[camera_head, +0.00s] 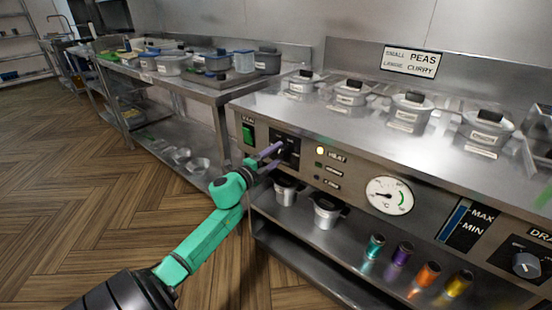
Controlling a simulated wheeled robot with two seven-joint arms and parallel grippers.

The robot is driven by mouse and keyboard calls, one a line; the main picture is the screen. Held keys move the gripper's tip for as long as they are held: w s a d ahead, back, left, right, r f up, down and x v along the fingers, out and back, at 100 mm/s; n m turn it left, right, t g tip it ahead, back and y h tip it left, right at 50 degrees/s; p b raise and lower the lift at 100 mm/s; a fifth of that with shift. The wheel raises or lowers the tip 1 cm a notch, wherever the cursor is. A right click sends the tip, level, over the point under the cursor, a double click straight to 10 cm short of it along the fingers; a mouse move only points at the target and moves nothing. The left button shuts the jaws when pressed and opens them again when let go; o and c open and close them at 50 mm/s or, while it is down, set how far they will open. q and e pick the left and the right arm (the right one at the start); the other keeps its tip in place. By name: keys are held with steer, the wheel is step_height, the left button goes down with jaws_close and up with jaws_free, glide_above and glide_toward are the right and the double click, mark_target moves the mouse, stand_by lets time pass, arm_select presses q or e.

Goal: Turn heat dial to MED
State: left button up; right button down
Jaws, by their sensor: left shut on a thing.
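The heat dial (287,147) is a dark knob on a black square panel (293,139) at the front of the steel range. My left gripper (276,154), with purple fingers on a green arm, reaches in from the lower left and is shut on the dial. The fingers hide part of the knob, and I cannot read its setting. The lit HEAT lamp (320,151) is just right of the panel. My right gripper is not in view.
A green switch (248,133) is left of the dial, and a round gauge (389,195) is to its right. Metal pots (327,210) and several coloured jars (402,252) stand on the shelf below. Lidded containers (410,111) are set in the range top. The wooden floor at left is clear.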

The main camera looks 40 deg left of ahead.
arm_select(q)
steer(key=shift+f+m, duration=0.1)
steer(key=shift+m, duration=0.4)
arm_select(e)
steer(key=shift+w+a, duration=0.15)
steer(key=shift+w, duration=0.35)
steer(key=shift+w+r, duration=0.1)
arm_select(q)
steer(key=o, duration=1.4)
steer(key=s, duration=1.4)
steer(key=shift+s+d+f, duration=0.1)
steer(key=shift+s, duration=0.15)
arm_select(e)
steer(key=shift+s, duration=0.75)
